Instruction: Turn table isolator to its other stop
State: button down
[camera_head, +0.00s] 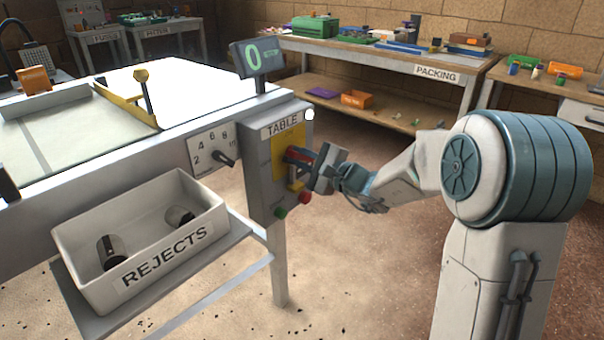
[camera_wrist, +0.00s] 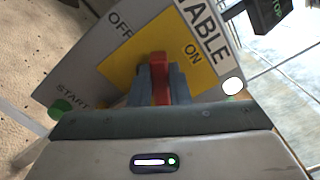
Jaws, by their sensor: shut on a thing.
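The table isolator is a red handle (camera_head: 298,154) on a yellow plate on the front of the grey box labelled TABLE (camera_head: 260,180). My gripper (camera_head: 312,168) is shut on the handle, one finger on each side in the wrist view (camera_wrist: 158,85). The handle's base is partly hidden by my gripper.
Below the isolator are a green START button (camera_head: 281,212) and a red button (camera_head: 304,197). A numbered dial (camera_head: 212,148) and a white REJECTS bin (camera_head: 140,240) are to the left. Open floor lies right of the box.

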jog(key=n+b, duration=0.2)
jog(key=b, duration=0.2)
jog(key=f+n+b, duration=0.1)
jog(key=n+b, duration=0.1)
jog(key=b, duration=0.2)
jog(key=n+b, duration=0.2)
jog(key=b, duration=0.3)
jog(key=shift+s+a+f, duration=0.1)
jog(key=shift+s+f, duration=0.05)
jog(key=shift+f, duration=0.15)
jog(key=shift+r+n, duration=0.1)
jog(key=shift+n, duration=0.2)
jog(key=c, duration=1.4)
grip_release()
jog(key=shift+o, duration=0.2)
jog(key=p+v, duration=0.3)
jog(key=v, duration=1)
jog(key=shift+s+d, duration=0.25)
jog(key=shift+d, duration=0.05)
